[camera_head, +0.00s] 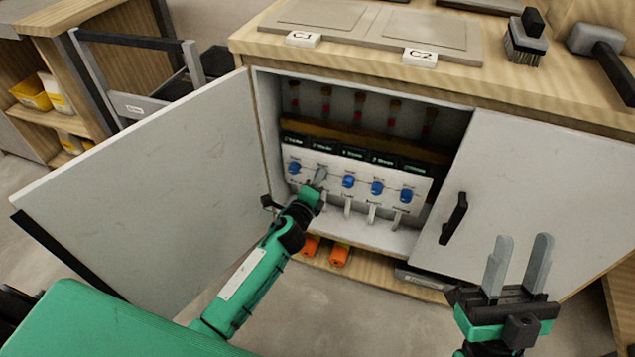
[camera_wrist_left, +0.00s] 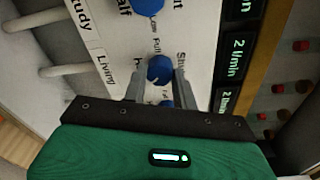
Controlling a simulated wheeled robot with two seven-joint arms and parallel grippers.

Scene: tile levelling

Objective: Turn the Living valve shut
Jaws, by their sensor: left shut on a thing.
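The valve panel (camera_head: 330,199) is inside the open cabinet, with several blue knobs in a row. My left gripper (camera_head: 319,178) is at the second knob from the left and mostly hides it. In the left wrist view, its fingers (camera_wrist_left: 156,86) are shut on the blue Living knob (camera_wrist_left: 160,69), one on each side. The Living label (camera_wrist_left: 105,66) is beside that knob. Words such as "Full" and "Shut" are printed around it; its pointer direction is unclear. My right gripper (camera_head: 518,268) is open and empty in front of the right door.
The left door (camera_head: 150,190) stands open beside my left arm. The right door (camera_head: 545,195) has a black handle (camera_head: 454,218). Neighbouring blue knobs (camera_head: 348,181) sit close by. Green flow displays (camera_wrist_left: 238,47) line the panel. Grey pipes (camera_head: 372,213) and orange cylinders (camera_head: 340,255) are below.

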